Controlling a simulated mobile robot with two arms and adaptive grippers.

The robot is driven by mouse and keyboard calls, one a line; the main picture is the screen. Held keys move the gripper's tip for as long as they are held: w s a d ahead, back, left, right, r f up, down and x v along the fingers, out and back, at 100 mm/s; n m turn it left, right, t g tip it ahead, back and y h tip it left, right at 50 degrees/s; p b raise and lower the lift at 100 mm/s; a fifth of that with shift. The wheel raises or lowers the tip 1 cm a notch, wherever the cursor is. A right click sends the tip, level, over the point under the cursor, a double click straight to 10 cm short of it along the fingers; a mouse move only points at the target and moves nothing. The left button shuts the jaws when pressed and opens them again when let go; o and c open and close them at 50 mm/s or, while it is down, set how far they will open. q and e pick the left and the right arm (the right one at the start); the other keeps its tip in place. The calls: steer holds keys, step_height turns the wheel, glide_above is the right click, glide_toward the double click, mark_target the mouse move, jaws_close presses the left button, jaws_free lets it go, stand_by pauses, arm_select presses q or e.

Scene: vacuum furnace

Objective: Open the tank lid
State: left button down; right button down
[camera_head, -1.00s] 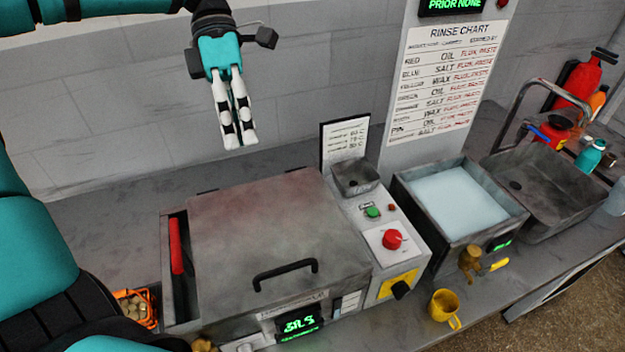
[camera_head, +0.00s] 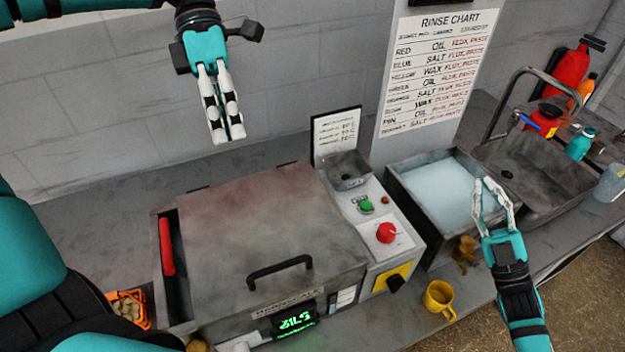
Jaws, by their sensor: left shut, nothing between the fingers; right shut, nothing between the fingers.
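The tank (camera_head: 235,312) is a grey metal box on the bench with its flat lid (camera_head: 255,225) down over it. A black bar handle (camera_head: 280,271) sits near the lid's front edge. My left gripper (camera_head: 227,138) is shut and empty, fingers pointing down, above and behind the lid and apart from it. My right gripper (camera_head: 487,182) is shut and empty at the right, in front of the basin of pale liquid (camera_head: 432,196) in the picture. Whether it touches the basin is unclear. Neither gripper touches the handle.
A control panel with a red button (camera_head: 387,232) and green button (camera_head: 366,206) adjoins the tank. A red bar (camera_head: 166,246) lies along its left side. A yellow mug (camera_head: 439,298), sink (camera_head: 540,170) and orange basket (camera_head: 131,308) stand nearby. The bench behind the tank is clear.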

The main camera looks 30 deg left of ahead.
steer(key=s+a+r+n+g+y, duration=0.1)
steer(key=s+a+n+g+y, duration=0.1)
steer(key=s+a+n+g, duration=0.8)
steer(key=s+a+r+n+g+y, duration=0.15)
steer(key=s+a+n+g, duration=0.25)
steer(key=s+n+g, duration=1.05)
arm_select(q)
steer(key=shift+d, duration=0.1)
arm_select(e)
steer(key=w+a+r+n+t, duration=0.1)
steer(key=w+a+r, duration=0.1)
steer(key=a, duration=0.3)
steer(key=w+a+r+n, duration=0.1)
steer(key=w+a+r, duration=0.2)
steer(key=a+r, duration=0.1)
steer(key=shift+a+r+t+y, duration=0.25)
steer(key=shift+a+t+y, duration=0.15)
steer(key=shift+a, duration=0.3)
arm_select(q)
steer(key=shift+s, duration=0.1)
arm_select(e)
steer(key=shift+s+n, duration=0.1)
steer(key=shift+n, duration=0.15)
arm_select(q)
steer(key=c, duration=1.4)
jaws_free()
